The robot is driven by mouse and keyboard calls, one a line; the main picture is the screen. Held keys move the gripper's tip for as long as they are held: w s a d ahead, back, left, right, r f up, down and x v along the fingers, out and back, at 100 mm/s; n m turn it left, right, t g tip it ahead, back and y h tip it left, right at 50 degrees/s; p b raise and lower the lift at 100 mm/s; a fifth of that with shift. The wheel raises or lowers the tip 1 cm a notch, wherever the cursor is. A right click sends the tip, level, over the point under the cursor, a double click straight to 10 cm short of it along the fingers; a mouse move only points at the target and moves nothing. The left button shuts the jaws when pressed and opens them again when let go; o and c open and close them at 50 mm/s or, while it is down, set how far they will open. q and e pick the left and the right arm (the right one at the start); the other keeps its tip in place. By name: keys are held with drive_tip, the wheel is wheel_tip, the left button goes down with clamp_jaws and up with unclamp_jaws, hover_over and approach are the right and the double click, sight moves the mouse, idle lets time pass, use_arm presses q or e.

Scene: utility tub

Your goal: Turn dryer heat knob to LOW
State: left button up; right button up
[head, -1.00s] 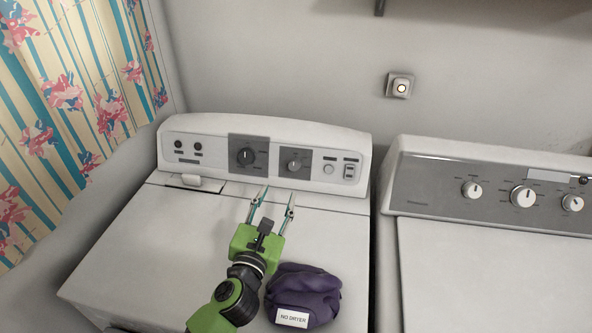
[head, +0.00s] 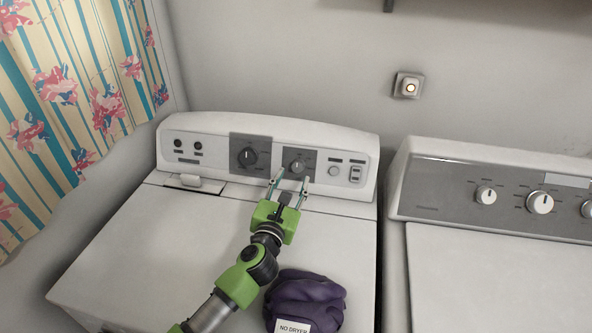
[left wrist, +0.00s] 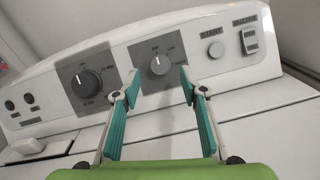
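The dryer's heat knob (head: 297,167) is the smaller grey dial on the right dark plate of the dryer panel (head: 220,150). In the left wrist view the heat knob (left wrist: 160,65) sits ahead, between and beyond my fingertips, its pointer turned roughly upward. Its label text is too small to read. A larger dark knob (head: 247,156) is on the left plate. My left gripper (head: 290,178) is open and empty, just in front of and below the heat knob, apparently apart from it. It also shows in the left wrist view (left wrist: 157,85). My right gripper is not in view.
A purple cloth bundle (head: 305,298) tagged "NO DRYER" lies on the dryer top, right of my left arm. A start button (left wrist: 215,49) and a switch (left wrist: 249,41) are right of the heat knob. A washer (head: 490,260) stands to the right.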

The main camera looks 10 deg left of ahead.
sight(297, 168)
use_arm(q)
drive_tip(key=shift+w+d, duration=0.1)
drive_tip(key=shift+w, duration=2.25)
drive_tip(key=c, duration=1.1)
